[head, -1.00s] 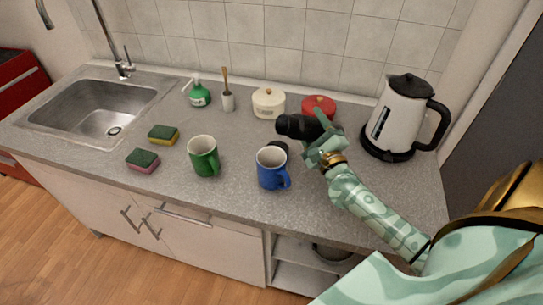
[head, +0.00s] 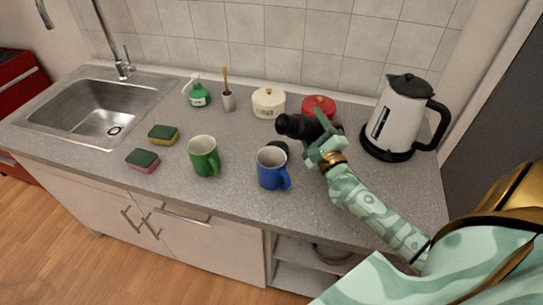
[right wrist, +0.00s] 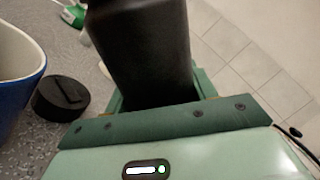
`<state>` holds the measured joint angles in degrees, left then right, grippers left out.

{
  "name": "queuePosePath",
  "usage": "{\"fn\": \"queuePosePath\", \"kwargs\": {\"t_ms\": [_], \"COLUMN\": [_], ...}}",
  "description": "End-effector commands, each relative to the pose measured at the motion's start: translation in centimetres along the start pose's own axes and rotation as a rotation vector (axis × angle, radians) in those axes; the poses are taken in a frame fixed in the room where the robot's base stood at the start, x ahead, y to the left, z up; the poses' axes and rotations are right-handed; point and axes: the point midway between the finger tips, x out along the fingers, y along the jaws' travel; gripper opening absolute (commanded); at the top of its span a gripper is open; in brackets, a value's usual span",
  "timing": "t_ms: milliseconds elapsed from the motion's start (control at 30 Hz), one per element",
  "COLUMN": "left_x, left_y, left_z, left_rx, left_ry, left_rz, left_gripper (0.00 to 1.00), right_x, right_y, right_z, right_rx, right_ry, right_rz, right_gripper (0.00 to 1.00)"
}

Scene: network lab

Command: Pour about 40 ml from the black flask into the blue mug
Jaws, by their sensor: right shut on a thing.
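The black flask (head: 295,126) is held tilted, close to horizontal, with its mouth end toward the left, above and behind the blue mug. My right gripper (head: 322,145) is shut on the flask, which fills the middle of the right wrist view (right wrist: 140,50). The blue mug (head: 271,169) stands upright on the counter, in front of and slightly left of the flask; its rim and side show at the left of the right wrist view (right wrist: 15,70). A black cap (right wrist: 61,94) lies on the counter beside the mug. No liquid stream is visible. My left gripper is not in view.
A green mug (head: 204,156) stands left of the blue mug. Two sponges (head: 163,135) lie near the sink (head: 95,110). A white pot (head: 268,103), a red pot (head: 318,105) and a kettle (head: 401,117) stand behind and to the right. The counter's front middle is clear.

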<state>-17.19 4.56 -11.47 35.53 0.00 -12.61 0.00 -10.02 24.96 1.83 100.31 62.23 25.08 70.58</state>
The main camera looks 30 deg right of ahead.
Motion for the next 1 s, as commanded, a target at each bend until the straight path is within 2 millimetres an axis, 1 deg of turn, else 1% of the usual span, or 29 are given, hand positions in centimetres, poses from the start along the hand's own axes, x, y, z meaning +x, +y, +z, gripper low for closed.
{"fn": "queuePosePath", "kwargs": {"t_ms": [167,300,333,400,467,567,600,667,700,733,767,800,900,1000], "left_x": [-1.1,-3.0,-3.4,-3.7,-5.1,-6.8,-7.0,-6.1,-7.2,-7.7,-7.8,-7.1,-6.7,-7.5], "left_y": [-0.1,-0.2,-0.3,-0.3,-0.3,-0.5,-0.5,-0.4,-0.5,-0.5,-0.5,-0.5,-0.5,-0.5], "left_z": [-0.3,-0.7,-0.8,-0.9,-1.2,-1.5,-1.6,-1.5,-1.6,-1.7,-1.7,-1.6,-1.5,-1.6], "left_rx": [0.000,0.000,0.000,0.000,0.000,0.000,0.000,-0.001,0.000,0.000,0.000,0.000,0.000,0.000], "left_ry": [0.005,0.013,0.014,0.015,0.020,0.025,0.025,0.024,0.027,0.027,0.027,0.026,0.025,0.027], "left_rz": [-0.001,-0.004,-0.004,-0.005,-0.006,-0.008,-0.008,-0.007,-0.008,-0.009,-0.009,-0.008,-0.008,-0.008], "left_gripper": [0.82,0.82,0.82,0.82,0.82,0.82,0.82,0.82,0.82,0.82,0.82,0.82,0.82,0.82], "right_x": [0.2,0.6,0.5,0.1,0.4,0.6,0.6,0.2,0.3,0.4,0.4,0.1,-0.1,0.0], "right_y": [-0.9,-2.0,-1.9,-0.5,-1.5,-2.1,-2.0,-0.4,-0.9,-1.1,-0.8,0.1,1.1,1.0], "right_z": [0.7,1.8,2.0,2.3,3.1,4.2,4.2,3.2,3.6,3.8,3.7,3.2,2.9,3.3], "right_rx": [0.022,0.069,0.096,0.236,0.274,0.350,0.391,0.513,0.586,0.637,0.684,0.732,0.832,0.932], "right_ry": [0.004,0.017,0.025,0.063,0.072,0.091,0.102,0.136,0.155,0.168,0.179,0.192,0.218,0.242], "right_rz": [-0.004,-0.005,-0.004,-0.003,-0.005,-0.003,-0.002,0.000,0.001,0.001,0.001,0.003,0.004,0.006], "right_gripper": [0.14,0.14,0.14,0.14,0.14,0.14,0.14,0.14,0.14,0.14,0.14,0.14,0.14,0.14]}}
